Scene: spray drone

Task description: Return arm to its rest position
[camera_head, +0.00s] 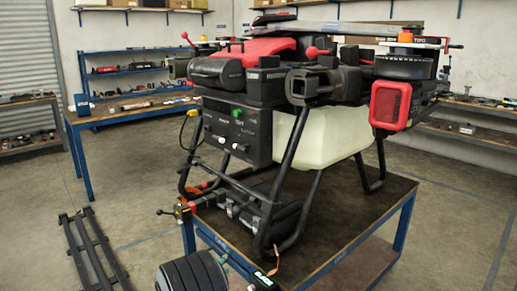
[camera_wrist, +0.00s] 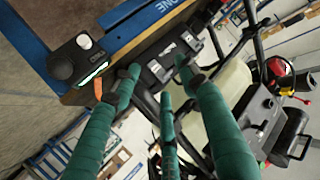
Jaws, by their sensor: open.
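My gripper (camera_wrist: 160,77) shows in the wrist view as several teal padded fingers. They are spread apart, with nothing held between them. The drone (camera_head: 236,130) stands on a dark-topped table in the head view, with a black front box, a pale tank (camera_head: 318,138) and black tubular legs. In the wrist view, the drone's black leg tubes and pale tank (camera_wrist: 236,82) lie beyond and to the right of my fingers. I cannot tell whether any fingertip touches the drone. I cannot make out my gripper's fingers in the head view.
The table (camera_head: 345,238) has a blue frame. A small device with a green display (camera_wrist: 92,72) is near its edge, with an orange strap. A black slatted rack (camera_head: 92,250) lies on the floor at left. A blue workbench (camera_head: 130,112) stands behind. Open floor lies between.

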